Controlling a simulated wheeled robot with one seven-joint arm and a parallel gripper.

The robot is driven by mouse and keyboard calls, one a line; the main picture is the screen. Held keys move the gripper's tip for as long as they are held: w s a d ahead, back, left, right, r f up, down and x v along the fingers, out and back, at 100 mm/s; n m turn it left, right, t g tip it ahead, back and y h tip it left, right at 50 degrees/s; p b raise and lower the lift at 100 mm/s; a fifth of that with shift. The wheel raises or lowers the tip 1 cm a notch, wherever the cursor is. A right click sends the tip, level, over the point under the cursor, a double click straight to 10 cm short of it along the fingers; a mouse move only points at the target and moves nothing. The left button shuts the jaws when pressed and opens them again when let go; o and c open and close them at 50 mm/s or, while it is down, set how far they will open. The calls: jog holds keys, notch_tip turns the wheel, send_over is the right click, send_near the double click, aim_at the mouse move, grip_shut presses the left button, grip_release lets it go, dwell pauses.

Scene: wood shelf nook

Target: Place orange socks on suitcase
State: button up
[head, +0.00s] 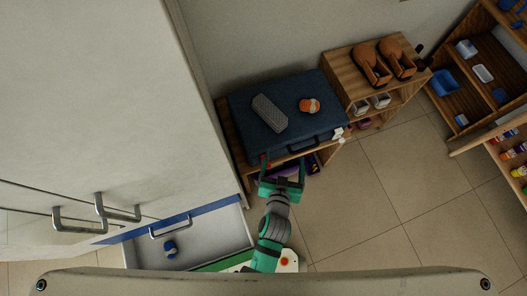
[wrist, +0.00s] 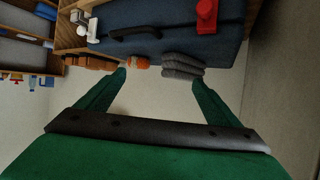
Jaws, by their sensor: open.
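The orange socks (head: 309,105) are a small rounded bundle resting on top of the dark blue suitcase (head: 285,130), right of its middle. The suitcase lies flat on a low wooden shelf, its handle facing me. The socks also show in the wrist view (wrist: 138,65), at the far edge of the suitcase (wrist: 170,46). My gripper (head: 284,168) is open and empty, low in front of the suitcase's near side and apart from the socks. In the wrist view its fingers (wrist: 158,78) are spread with nothing between them.
A grey folded item (head: 269,113) lies on the suitcase left of the socks. A wooden shelf with brown shoes (head: 372,64) stands to the right. A red item (wrist: 206,15) shows by the suitcase's near side. A white cabinet (head: 100,100) closes off the left; floor at right is clear.

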jog(key=s+a+r+n+t+y, duration=0.1)
jog(key=s+a+r, duration=0.2)
jog(key=s+r, duration=0.3)
jog(key=s+a+r+n+t+y, duration=0.1)
jog(key=s+a+r, duration=0.3)
jog(key=s, duration=0.8)
notch_tip(320, 180, up, 3)
jog(key=shift+s+f, duration=0.2)
jog(key=shift+s, duration=0.1)
jog(key=shift+a, duration=0.1)
